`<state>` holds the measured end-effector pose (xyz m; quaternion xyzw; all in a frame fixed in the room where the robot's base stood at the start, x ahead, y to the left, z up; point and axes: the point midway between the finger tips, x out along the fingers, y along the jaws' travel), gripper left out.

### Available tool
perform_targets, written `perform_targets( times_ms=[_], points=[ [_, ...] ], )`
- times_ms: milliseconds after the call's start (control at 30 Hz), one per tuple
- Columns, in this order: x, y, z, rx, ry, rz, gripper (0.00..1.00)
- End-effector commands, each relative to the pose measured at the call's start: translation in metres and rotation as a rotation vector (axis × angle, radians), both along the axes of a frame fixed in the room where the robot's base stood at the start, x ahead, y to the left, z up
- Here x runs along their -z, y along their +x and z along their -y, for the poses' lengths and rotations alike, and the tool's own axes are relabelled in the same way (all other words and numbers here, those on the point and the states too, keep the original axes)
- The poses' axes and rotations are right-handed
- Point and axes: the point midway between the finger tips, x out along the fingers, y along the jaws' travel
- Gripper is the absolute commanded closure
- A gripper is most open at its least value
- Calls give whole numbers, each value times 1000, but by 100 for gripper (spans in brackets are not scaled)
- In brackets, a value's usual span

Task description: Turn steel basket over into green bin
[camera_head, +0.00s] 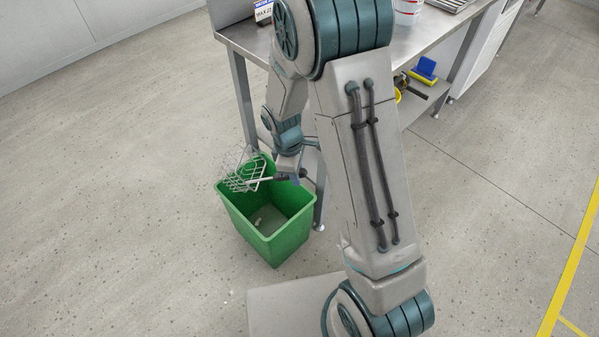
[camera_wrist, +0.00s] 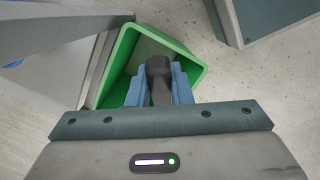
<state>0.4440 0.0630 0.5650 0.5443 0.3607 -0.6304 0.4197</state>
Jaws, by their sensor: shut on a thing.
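The steel basket (camera_head: 243,176) is a wire basket with a long handle, tilted on its side over the back left rim of the green bin (camera_head: 272,242). My gripper (camera_head: 297,177) is shut on the basket's dark handle and holds it above the bin. In the wrist view the dark handle (camera_wrist: 159,82) sits between the blue fingers of my gripper (camera_wrist: 160,90). The basket's wire part is hidden in that view. The green bin also shows there behind the fingers (camera_wrist: 190,58). A small pale thing lies inside the bin; I cannot tell what it is.
A steel table (camera_head: 240,40) stands behind the bin, with one leg close to the bin's right side. A white tub (camera_head: 408,10) stands on it. A blue and yellow item (camera_head: 424,70) lies on the lower shelf. The floor to the left is clear.

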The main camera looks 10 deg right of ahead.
Motion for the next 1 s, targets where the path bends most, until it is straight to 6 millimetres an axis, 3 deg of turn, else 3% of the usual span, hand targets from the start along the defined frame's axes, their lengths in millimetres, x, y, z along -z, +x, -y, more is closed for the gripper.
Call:
perform_targets(
  times_ms=[300, 567, 1000],
  points=[
    [-42, 12, -28, -6, -177, -71, 100],
    [-50, 16, -37, -4, -245, -99, 100],
    [-80, 32, -76, -3, -475, -197, 100]
  ],
)
